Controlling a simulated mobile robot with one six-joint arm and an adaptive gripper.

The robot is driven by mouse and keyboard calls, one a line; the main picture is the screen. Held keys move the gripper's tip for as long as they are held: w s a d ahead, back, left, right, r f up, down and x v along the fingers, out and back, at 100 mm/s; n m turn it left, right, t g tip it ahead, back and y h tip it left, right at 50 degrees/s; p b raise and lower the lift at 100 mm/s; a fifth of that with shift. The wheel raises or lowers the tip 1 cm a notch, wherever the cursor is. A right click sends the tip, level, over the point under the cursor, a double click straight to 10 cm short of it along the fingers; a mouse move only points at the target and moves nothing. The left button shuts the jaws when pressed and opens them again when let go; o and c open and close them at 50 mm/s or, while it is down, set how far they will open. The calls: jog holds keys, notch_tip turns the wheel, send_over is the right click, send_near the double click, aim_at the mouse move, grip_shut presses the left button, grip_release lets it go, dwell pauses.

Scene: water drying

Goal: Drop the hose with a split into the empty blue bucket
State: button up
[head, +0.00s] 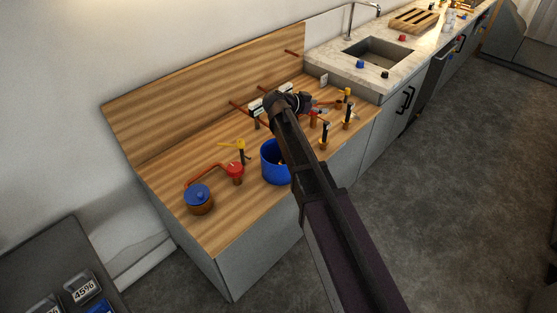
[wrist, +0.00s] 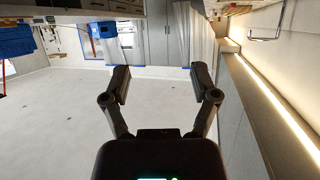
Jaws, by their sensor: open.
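My gripper (head: 285,101) is over the wooden counter in the head view, beyond the blue bucket. In the wrist view my gripper (wrist: 161,72) has its two fingers spread wide with nothing between them. The blue bucket (head: 270,171) stands upright on the counter, its right side hidden by my arm. I cannot make out a hose with a split. A thin reddish-brown tube (head: 203,173) runs between a blue-topped pot and a red fitting.
The blue-topped pot (head: 198,200) and red fitting (head: 235,170) stand at the left of the wooden counter (head: 222,226), near a yellow-handled tool (head: 240,150). Several upright tools are right of my gripper. A wooden backboard (head: 190,105) with pegs stands behind. A sink (head: 378,52) lies beyond.

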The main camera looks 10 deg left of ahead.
jog(key=d+r+m+g+p, duration=0.1)
jog(key=d+r+p, duration=0.5)
jog(key=d, duration=0.5)
jog(key=shift+w+r+m+g+h+p, duration=0.35)
jog(key=shift+w+r+g+h, duration=0.1)
jog(key=shift+r, duration=0.15)
jog(key=shift+d, duration=0.15)
jog(key=s+f+n+g+y+b, duration=0.1)
jog(key=s+f+n+y, duration=0.3)
jog(key=s, duration=0.5)
jog(key=s+f+n+g+y+b, duration=0.2)
jog(key=s+f, duration=0.4)
jog(key=s, duration=0.4)
jog(key=s+f+n+g+y+b, duration=0.1)
jog(key=s+f+n+g+y, duration=0.2)
jog(key=s+f+n+y, duration=0.3)
jog(key=s, duration=0.4)
jog(key=shift+s+d+n+b, duration=0.15)
jog(key=shift+d+n+b, duration=0.05)
jog(key=shift+n+b, duration=0.15)
